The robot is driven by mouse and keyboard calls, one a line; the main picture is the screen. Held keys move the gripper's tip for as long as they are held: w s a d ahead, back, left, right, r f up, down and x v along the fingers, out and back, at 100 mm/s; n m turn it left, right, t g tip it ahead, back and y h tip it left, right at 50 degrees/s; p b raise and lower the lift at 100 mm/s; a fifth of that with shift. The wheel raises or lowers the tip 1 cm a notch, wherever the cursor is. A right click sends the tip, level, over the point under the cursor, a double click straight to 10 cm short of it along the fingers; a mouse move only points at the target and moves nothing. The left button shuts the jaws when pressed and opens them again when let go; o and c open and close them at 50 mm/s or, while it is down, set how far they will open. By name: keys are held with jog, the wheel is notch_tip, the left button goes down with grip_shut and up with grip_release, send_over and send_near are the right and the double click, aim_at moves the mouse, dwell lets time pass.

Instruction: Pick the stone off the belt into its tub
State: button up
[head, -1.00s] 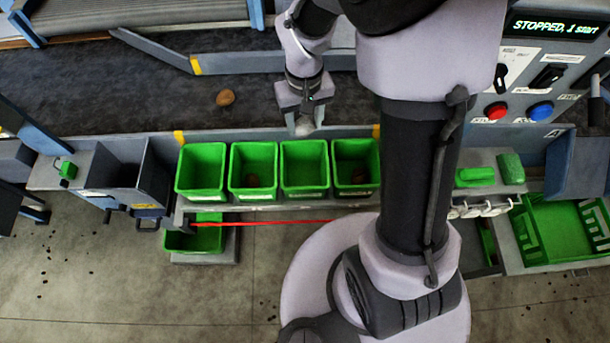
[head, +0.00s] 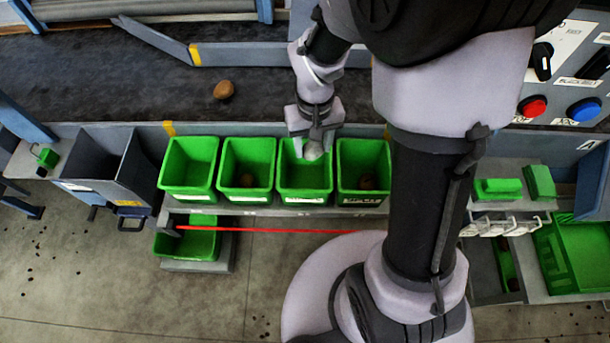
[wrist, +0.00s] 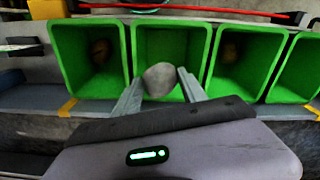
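The stone (head: 314,150) is a rounded grey lump between the fingertips of my gripper (head: 314,143). In the wrist view the stone (wrist: 160,80) sits between the two grey fingers, which look closed on its sides. My gripper holds it over the third green tub from the left (head: 305,182), near that tub's back edge. The wrist view shows the same tub (wrist: 171,28) under the stone, with no other object visible in it. The tub's label is too small to read.
The second tub (head: 246,157) and fourth tub (head: 362,160) each hold a brown lump; the leftmost tub (head: 188,170) looks empty. A brown potato (head: 223,90) lies on the dark belt (head: 120,90). A red bar (head: 270,230) runs below the tubs.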

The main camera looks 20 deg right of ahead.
jog(key=o, duration=0.4)
notch_tip(320, 180, up, 17)
jog(key=p, duration=0.6)
jog(key=shift+r+p, duration=0.2)
jog(key=shift+p, duration=0.2)
jog(key=s+a+m+t+b, duration=0.1)
jog(key=s+t+b, duration=0.1)
jog(key=s, duration=0.2)
jog(key=s+a+r+m+t+y+b, duration=0.1)
jog(key=s+t+b, duration=0.1)
jog(key=s+b, duration=0.1)
jog(key=s+a+m+t+y+b, duration=0.1)
jog(key=s+a+b, duration=0.1)
jog(key=s, duration=0.3)
jog(key=shift+s+r+m+t+b, duration=0.3)
jog(key=shift+s+m+t+b, duration=0.05)
jog(key=shift+s+m+t, duration=0.05)
